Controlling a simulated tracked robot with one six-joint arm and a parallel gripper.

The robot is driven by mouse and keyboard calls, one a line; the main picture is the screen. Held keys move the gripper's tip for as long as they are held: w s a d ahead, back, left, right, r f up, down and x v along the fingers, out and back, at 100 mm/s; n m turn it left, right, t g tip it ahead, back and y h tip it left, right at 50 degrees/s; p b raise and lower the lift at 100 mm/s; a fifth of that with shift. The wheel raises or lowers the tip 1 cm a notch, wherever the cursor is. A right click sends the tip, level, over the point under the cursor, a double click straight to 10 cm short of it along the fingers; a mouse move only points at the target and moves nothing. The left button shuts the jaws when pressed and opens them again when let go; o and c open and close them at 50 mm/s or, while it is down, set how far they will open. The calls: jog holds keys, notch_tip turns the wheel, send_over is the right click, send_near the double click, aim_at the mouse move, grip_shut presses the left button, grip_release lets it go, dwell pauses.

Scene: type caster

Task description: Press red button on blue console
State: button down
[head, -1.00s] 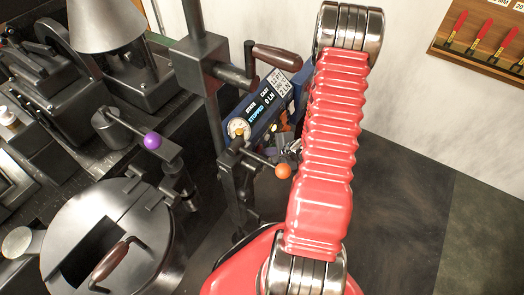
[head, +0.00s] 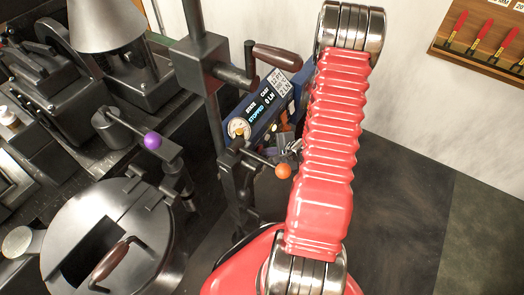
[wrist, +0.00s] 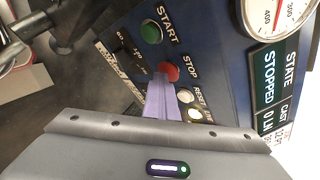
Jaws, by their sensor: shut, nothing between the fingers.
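The blue console (head: 285,92) stands behind my arm in the head view, partly hidden by it. In the wrist view the console panel (wrist: 215,55) fills the upper right. Its red button (wrist: 168,71), labelled STOP, sits just below and right of the green START button (wrist: 151,32). My gripper (wrist: 159,80) is shut and empty. Its pale purple fingertips are right beside the lower left edge of the red button in the picture; I cannot tell whether they touch it. The console screen (wrist: 270,75) reads STATE STOPPED. The head view does not show the buttons clearly.
Two pale buttons (wrist: 185,95) lie close to the right of the fingers, and a round gauge (wrist: 277,12) is above the screen. In the head view, a lever with an orange knob (head: 283,171) and a brown handle (head: 277,57) stand near the console.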

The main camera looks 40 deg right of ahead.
jog(key=s+d, duration=0.2)
jog(key=s, duration=0.3)
jog(key=shift+s, duration=0.4)
dwell(0.3)
dwell(0.7)
